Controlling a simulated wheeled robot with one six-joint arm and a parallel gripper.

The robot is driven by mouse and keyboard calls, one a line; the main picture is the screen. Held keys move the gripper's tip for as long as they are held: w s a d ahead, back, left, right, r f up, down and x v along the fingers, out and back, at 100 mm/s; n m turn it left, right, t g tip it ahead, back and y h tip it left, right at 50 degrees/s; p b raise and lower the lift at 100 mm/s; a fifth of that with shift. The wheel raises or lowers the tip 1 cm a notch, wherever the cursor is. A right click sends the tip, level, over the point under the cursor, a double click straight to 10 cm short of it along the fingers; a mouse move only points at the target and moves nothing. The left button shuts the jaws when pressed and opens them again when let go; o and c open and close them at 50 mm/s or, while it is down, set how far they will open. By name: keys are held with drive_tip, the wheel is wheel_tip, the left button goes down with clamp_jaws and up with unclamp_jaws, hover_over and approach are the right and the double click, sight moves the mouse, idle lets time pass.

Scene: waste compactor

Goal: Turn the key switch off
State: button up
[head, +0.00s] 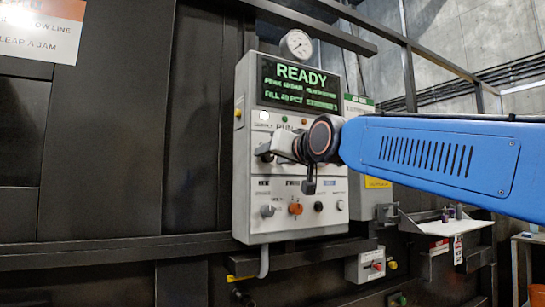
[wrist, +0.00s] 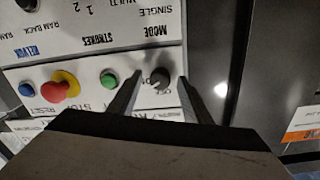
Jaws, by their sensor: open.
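The key switch (wrist: 159,79) is a small dark knob on the light control panel, with an "OFF" label beside it in the wrist view. My gripper (wrist: 162,77) is open, with one finger on each side of the switch. I cannot tell whether the fingers touch it. In the head view my gripper (head: 272,150) is at the left middle of the grey control panel (head: 242,180) and hides the switch and much of the middle row. The panel display (head: 297,83) reads "READY".
Next to the switch in the wrist view are a green button (wrist: 108,78), a red and yellow stop button (wrist: 66,84) and a blue button (wrist: 28,90). An orange knob (head: 295,208) is lower on the panel. A gauge (head: 298,44) is above; a shelf (head: 440,226) juts out at right.

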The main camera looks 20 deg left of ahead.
drive_tip(key=shift+c, duration=0.7)
drive_tip(key=c, duration=0.9)
drive_tip(key=shift+n, duration=0.4)
drive_tip(key=n, duration=0.5)
drive_tip(key=shift+n, duration=0.4)
drive_tip(key=n, duration=0.5)
drive_tip(key=shift+n, duration=0.4)
